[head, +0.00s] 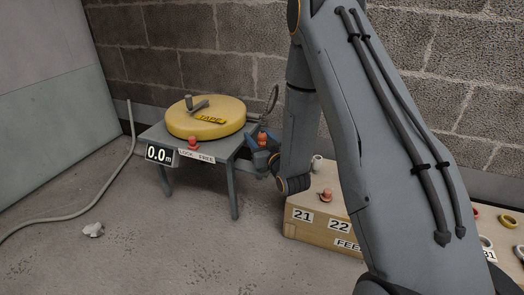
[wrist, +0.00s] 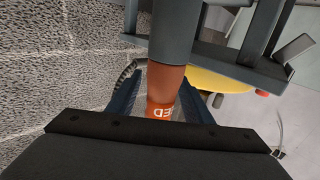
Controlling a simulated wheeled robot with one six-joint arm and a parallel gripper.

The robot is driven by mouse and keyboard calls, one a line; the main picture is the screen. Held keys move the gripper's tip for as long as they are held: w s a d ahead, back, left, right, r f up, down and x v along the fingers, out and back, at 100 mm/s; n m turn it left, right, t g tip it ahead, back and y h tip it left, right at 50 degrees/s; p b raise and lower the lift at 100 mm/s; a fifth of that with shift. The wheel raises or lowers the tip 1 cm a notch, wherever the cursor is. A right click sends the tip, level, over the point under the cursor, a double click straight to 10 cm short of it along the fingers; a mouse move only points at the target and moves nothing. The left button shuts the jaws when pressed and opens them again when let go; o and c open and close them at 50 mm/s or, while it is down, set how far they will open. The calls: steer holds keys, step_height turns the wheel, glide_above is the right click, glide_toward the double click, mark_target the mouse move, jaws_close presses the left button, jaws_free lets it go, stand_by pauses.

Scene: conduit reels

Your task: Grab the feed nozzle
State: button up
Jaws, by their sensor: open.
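The feed nozzle is an orange cylinder (wrist: 163,84) with white lettering ending in "ED", seen in the wrist view below a grey cylinder (wrist: 172,35). In the head view its orange top (head: 262,136) shows beside the grey table. My gripper (head: 261,143) is open, with blue fingers on either side of the nozzle. The wrist view also shows both fingers (wrist: 161,98) flanking it. Whether either finger touches the nozzle cannot be told. The nozzle's lower part is hidden by my gripper.
A yellow tape reel (head: 205,122) with a crank sits on the grey table (head: 222,149), near a red knob (head: 193,144) and a "0.0 m" display (head: 160,154). A wooden box (head: 312,233) numbered 21 and 22 stands right. A hose (head: 75,213) lies left; the front floor is mostly clear.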

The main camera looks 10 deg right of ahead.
jaws_close()
